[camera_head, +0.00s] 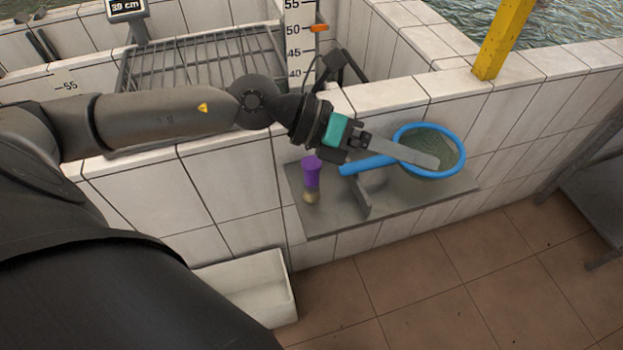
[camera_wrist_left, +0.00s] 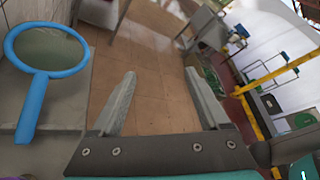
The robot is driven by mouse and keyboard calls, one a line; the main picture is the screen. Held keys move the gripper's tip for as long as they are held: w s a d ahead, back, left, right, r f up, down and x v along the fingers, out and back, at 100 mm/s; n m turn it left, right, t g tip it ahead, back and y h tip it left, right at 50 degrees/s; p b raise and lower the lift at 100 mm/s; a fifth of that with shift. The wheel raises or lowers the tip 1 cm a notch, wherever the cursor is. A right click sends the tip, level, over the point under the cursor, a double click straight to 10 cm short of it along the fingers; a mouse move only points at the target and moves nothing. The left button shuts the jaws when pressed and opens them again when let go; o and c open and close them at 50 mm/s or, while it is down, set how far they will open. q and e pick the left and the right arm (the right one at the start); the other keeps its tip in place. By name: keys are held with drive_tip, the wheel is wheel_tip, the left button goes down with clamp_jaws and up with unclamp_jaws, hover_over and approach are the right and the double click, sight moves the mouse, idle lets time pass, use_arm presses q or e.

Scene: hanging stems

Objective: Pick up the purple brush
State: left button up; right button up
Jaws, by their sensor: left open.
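The purple brush (camera_head: 312,172) is on the grey shelf (camera_head: 330,226), near its left end, with its pale bristles toward the front. In the head view my left gripper (camera_head: 402,186) is to the right of the brush, open and empty, apart from it. One finger passes in front of the blue-rimmed net. The left wrist view shows the two fingers (camera_wrist_left: 160,74) spread with nothing between them. I cannot make out the brush clearly in that view. My right gripper is not in view.
A blue-rimmed net (camera_head: 463,150) lies on the shelf's right part; it also shows in the left wrist view (camera_wrist_left: 38,92). Behind are a tiled wall (camera_head: 390,97), a wire rack (camera_head: 205,65) and a yellow post (camera_head: 503,38).

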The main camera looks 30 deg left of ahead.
use_arm(q)
drive_tip(key=a+f+m+g+y, duration=0.25)
drive_tip(key=a+f+y, duration=0.25)
drive_tip(key=a, duration=0.4)
drive_tip(key=y, duration=0.5)
approach(303, 162)
wheel_tip(303, 162, down, 2)
drive_tip(key=shift+m, duration=0.35)
drive_tip(key=x, duration=0.4)
drive_tip(key=b+x, duration=0.1)
drive_tip(key=x, duration=0.4)
drive_tip(key=shift+w+d+r, duration=0.1)
drive_tip(key=shift+w+d, duration=0.15)
drive_tip(key=shift+b+x, duration=0.4)
drive_tip(key=shift+x, duration=2.75)
drive_tip(key=shift+s+d, duration=0.15)
drive_tip(key=shift+s, duration=0.05)
clamp_jaws()
